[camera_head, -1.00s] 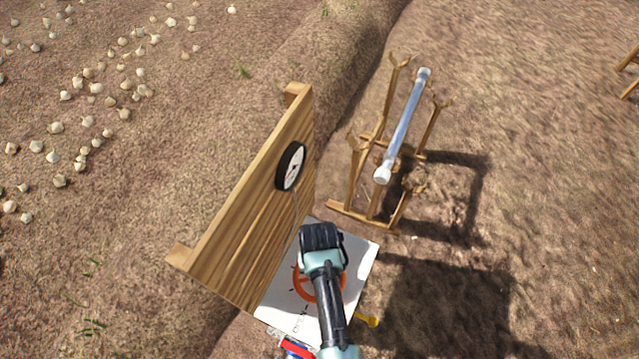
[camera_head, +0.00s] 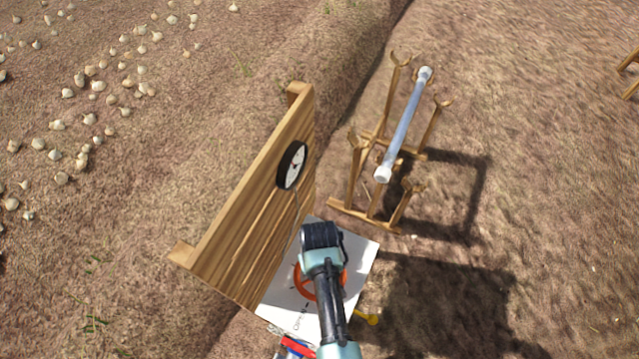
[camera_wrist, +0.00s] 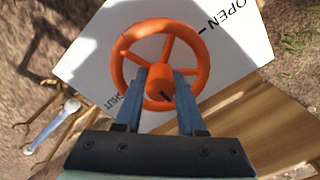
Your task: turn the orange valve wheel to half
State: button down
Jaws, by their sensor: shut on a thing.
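The orange valve wheel (camera_wrist: 160,25) is mounted on a white panel (camera_wrist: 92,62) and fills the middle of the wrist view. The panel has OPEN printed at the upper right and SHUT at the lower left, with a black tick near OPEN. A short black mark shows low on the wheel, between my fingers. My gripper (camera_wrist: 160,74) is shut on the wheel, one finger on each side near the hub. In the head view my wrist covers most of the wheel (camera_head: 299,283), and the fingertips are hidden.
A wooden board (camera_head: 245,215) with a round gauge (camera_head: 291,165) stands beside the panel. A wooden rack (camera_head: 352,175) holds a clear tube (camera_head: 405,122) behind. A yellow part (camera_head: 368,317) sticks out at the panel's right. Onions lie on the soil at upper left.

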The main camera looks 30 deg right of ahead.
jog(key=c, duration=0.5)
grip_release()
notch_tip(320, 180, up, 13)
jog(key=b, duration=0.1)
dwell(0.5)
jog(key=w+r+t+h+b, duration=0.25)
jog(key=w+r+t, duration=0.65)
jog(key=w+r, duration=0.65)
jog(key=w+a+r+t+b, duration=0.1)
jog(key=w+r+t, duration=0.1)
jog(key=r, duration=0.4)
jog(key=w+a+r+t, duration=0.1)
jog(key=a+r+t, duration=0.1)
jog(key=r, duration=0.4)
jog(key=w+a+r+t+b, duration=0.1)
jog(key=w+r+t, duration=0.15)
jog(key=r, duration=0.35)
jog(key=s+a+r+t, duration=0.2)
jog(key=s+r+t, duration=0.2)
jog(key=r, duration=0.5)
jog(key=s+a+r+n+t+y+b, duration=0.1)
jog(key=s+r+t, duration=0.3)
jog(key=r, duration=0.5)
jog(key=s+a+r+t+y+b, duration=0.1)
jog(key=s+a+r+t, duration=0.3)
jog(key=s+r, duration=0.3)
notch_tip(320, 180, up, 2)
jog(key=shift+s+r, duration=0.2)
jog(key=shift+s, duration=0.2)
